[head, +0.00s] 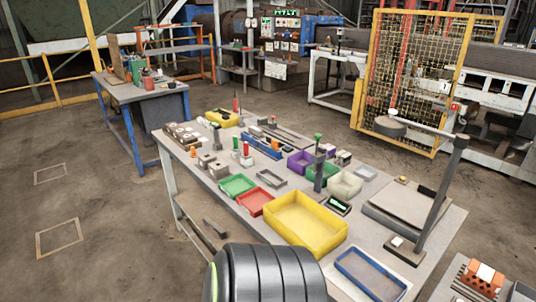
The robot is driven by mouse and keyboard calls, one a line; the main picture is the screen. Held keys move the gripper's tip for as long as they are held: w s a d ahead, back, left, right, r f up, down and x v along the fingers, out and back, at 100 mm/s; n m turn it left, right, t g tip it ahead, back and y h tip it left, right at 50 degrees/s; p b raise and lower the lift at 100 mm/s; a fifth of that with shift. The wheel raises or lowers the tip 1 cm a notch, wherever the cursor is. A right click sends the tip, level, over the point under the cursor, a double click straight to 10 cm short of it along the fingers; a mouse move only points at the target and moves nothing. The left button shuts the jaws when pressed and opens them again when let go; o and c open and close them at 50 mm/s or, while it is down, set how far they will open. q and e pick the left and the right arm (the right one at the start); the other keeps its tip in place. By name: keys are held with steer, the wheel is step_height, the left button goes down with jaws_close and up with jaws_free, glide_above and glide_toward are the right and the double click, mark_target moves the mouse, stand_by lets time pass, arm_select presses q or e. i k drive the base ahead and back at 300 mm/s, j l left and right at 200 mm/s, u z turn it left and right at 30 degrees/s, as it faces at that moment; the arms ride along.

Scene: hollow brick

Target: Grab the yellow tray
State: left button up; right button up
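A large yellow tray (305,226) sits on the near part of the grey worktable and looks empty. A second, smaller yellow tray (222,117) lies at the far end of the same table with something small by it. Neither of my grippers is in view. A black ribbed part of mine rises at the bottom edge and stands in front of the table's near left edge, close below the large yellow tray.
A red tray (254,202) and a green tray (237,185) lie left of the large tray. A blue-rimmed tray (370,272) is at its right.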

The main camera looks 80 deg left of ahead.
mark_target(296, 217)
steer(key=u, duration=2.35)
